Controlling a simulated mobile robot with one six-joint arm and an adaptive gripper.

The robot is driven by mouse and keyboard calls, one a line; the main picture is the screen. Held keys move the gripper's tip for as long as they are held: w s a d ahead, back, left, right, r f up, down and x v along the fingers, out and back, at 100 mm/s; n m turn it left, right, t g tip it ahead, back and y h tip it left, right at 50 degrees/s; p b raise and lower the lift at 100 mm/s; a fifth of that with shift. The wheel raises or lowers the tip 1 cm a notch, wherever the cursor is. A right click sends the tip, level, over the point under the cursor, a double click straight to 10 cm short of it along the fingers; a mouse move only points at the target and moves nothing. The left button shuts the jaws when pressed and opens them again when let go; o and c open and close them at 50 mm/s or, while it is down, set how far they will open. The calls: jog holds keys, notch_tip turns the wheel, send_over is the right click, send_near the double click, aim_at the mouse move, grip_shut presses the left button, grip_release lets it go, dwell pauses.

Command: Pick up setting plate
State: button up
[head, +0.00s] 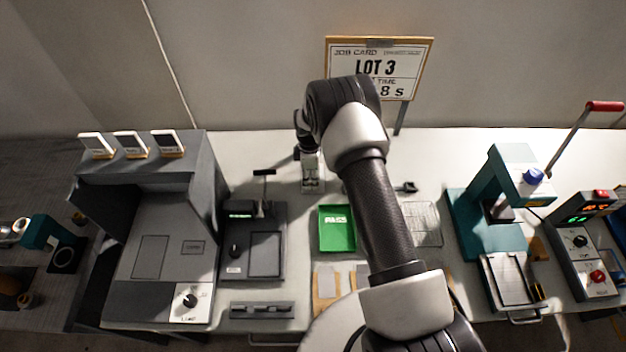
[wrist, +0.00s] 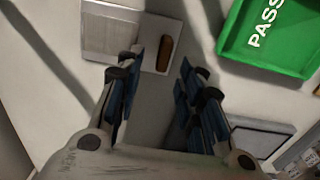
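A pale flat plate with a brown tab (wrist: 165,53) lies on the bench at the top of the wrist view. It may be the setting plate, but nothing marks it so. Its ribbed grey part (wrist: 108,30) reaches behind my left finger. In the head view my arm seems to hide it. In the head view my gripper (head: 312,183) points down behind the green tray.
The green PASS tray (head: 337,240) lies right of my fingers in the wrist view (wrist: 275,40). A grey device (head: 252,245) stands left of it. A wire rack (head: 424,224) and a teal press (head: 480,225) stand right. A job card sign (head: 378,55) stands at the back.

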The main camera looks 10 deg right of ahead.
jog(key=f, duration=0.4)
jog(key=shift+s+d+f, duration=0.2)
jog(key=shift+d, duration=0.1)
jog(key=shift+c, duration=0.2)
grip_shut()
